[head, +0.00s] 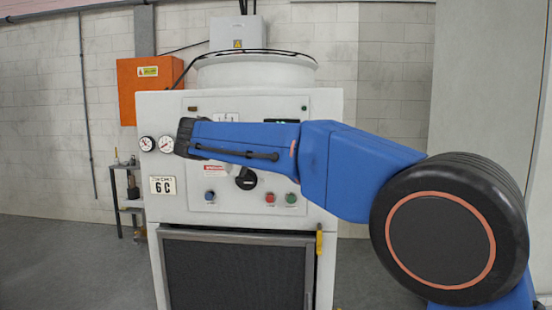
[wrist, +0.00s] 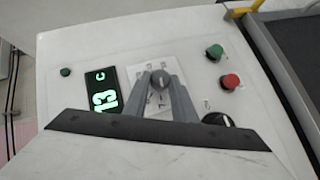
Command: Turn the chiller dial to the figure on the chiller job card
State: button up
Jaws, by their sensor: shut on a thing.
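The chiller (head: 325,150) is a white cabinet in the middle of the head view. Its job card (head: 163,185), at the front's left edge, reads "6 C". In the wrist view, my gripper (wrist: 160,84) is shut on a grey dial (wrist: 160,78), with one finger on each side of it. The dial sits on a white plate (wrist: 139,73) with scale marks, partly covered by the fingers. A digital display (wrist: 103,90) beside it shows what reads as 13 C in green. In the head view, my blue arm hides the gripped dial and the fingertips.
A second black knob (head: 246,180) is on the panel below my arm; it also shows in the wrist view (wrist: 218,120). Red (head: 270,198) and green (head: 291,199) buttons are close by. Two gauges (head: 166,144) are at the left. An orange box (head: 146,85) hangs behind.

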jog(key=shift+f+n+t+h, duration=0.2)
jog(key=shift+n+t+h, duration=0.35)
jog(key=shift+n+h, duration=0.25)
jog(key=shift+f+n+t+h, duration=0.25)
jog(key=shift+n+t+h, duration=0.3)
jog(key=shift+n, duration=0.4)
jog(key=shift+f+n+t+h, duration=0.2)
jog(key=shift+n+t+h, duration=0.3)
jog(key=shift+n+h, duration=0.3)
jog(key=shift+n, duration=0.25)
jog(key=o, duration=1)
jog(key=shift+o, duration=0.2)
jog(key=shift+a, duration=0.1)
jog(key=v, duration=1.7)
jog(key=shift+s+f, duration=0.2)
